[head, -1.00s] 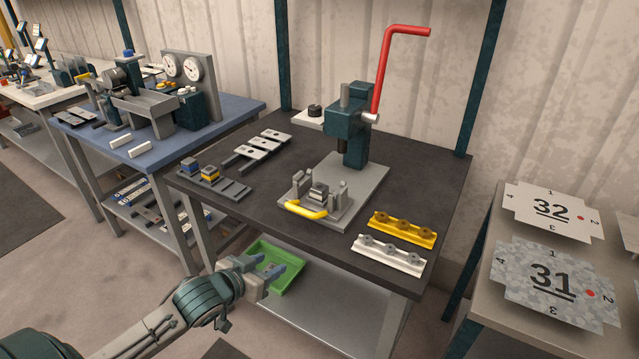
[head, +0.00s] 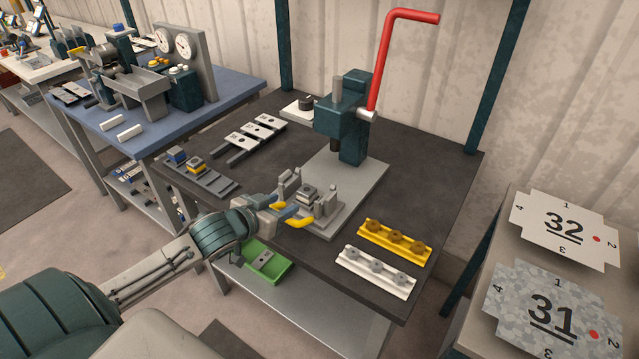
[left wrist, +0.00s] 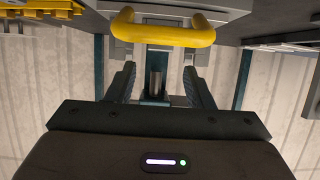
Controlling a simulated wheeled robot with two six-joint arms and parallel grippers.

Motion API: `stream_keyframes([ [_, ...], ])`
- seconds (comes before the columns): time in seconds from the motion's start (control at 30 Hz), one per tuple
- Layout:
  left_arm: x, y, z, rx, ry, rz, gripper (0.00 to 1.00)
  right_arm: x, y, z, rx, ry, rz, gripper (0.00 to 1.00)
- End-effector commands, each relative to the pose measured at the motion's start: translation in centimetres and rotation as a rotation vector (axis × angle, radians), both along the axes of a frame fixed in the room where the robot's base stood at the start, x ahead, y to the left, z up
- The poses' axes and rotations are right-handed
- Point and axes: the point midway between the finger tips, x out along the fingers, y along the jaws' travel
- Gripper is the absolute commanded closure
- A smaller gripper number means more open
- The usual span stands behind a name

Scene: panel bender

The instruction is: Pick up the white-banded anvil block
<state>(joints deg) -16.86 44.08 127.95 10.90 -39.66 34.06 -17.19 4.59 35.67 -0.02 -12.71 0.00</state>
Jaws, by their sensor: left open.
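A grey block with a pale band (head: 307,192), seemingly the white-banded anvil block, sits in the sliding fixture (head: 327,222) in front of the press in the head view. The fixture's yellow handle (head: 300,222) is partly hidden by my left gripper (head: 287,210). My left gripper is open and empty, with its fingers at the handle. In the left wrist view the yellow handle (left wrist: 165,34) lies across the top, just past the spread fingertips (left wrist: 158,70). I cannot tell whether they touch it. The block is not clear there.
The press (head: 350,125) with its red lever stands behind the fixture. Blue- and yellow-banded blocks sit on a rack (head: 215,184) at left. Yellow (head: 394,243) and white (head: 375,272) rails lie at right. A green tray (head: 280,276) is below the bench edge.

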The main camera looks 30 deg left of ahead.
Motion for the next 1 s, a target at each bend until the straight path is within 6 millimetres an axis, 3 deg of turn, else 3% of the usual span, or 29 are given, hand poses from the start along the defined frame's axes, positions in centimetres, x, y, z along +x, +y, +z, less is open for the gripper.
stream_keyframes([
  [0.17,0.7,0.0,-0.3,-0.003,-0.002,0.003,0.53,-0.1,0.0,0.0,0.000,0.001,0.000,0.64],
  [0.5,4.6,-0.3,-1.8,-0.003,-0.001,0.002,0.53,-0.1,0.0,0.2,0.000,0.001,0.000,0.64],
  [0.73,5.9,-0.4,-2.2,-0.002,-0.001,0.002,0.53,0.0,0.0,0.6,0.000,0.000,0.000,0.64],
  [1.0,9.3,-0.7,-3.5,-0.003,-0.001,0.002,0.53,-0.2,0.1,1.7,0.002,0.002,-0.001,0.64],
])
